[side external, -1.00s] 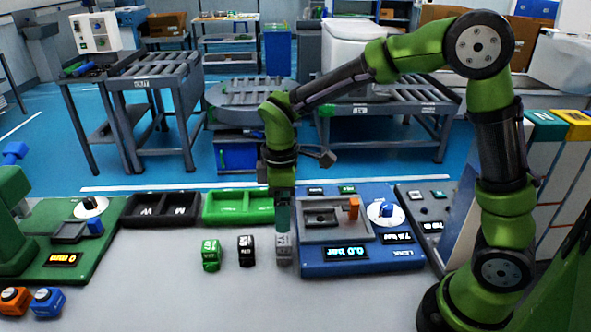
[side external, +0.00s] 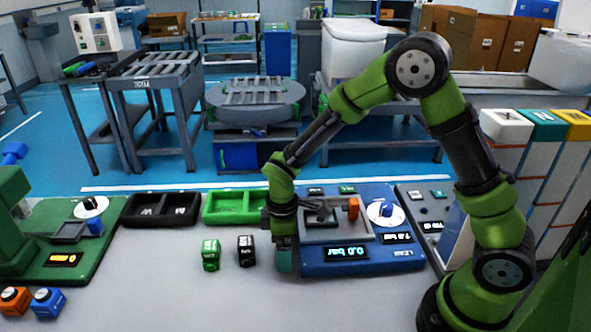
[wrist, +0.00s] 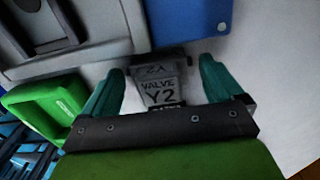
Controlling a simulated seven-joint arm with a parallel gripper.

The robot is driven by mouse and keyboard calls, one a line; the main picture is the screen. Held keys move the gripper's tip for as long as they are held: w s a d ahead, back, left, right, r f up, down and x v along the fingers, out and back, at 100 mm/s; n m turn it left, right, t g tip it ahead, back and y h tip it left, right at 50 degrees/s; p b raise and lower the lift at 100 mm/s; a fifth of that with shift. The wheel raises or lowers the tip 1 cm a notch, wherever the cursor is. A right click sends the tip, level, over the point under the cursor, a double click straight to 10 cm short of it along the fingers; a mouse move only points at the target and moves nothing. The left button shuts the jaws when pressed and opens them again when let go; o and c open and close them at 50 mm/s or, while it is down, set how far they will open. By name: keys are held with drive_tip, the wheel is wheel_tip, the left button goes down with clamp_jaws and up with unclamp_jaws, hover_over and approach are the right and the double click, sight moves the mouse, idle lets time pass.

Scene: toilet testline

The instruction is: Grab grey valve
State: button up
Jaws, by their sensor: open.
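The grey valve (wrist: 160,88), marked "VALVE Y2", lies on the light table in the wrist view. My gripper (wrist: 162,85) is open, with one teal finger on each side of the valve. A green valve (side external: 211,254) and a black valve (side external: 246,250) stand on the table to the left of my gripper.
The blue leak station (side external: 345,254) with its display is close on the right of my gripper. A green tray (side external: 236,207) and a black tray (side external: 161,208) lie behind. The front table (side external: 180,300) is mostly clear. Orange and blue valves stand at the far left.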

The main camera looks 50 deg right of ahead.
drive_tip(key=c, duration=1.2)
drive_tip(key=shift+r, duration=0.1)
drive_tip(key=shift+c, duration=0.2)
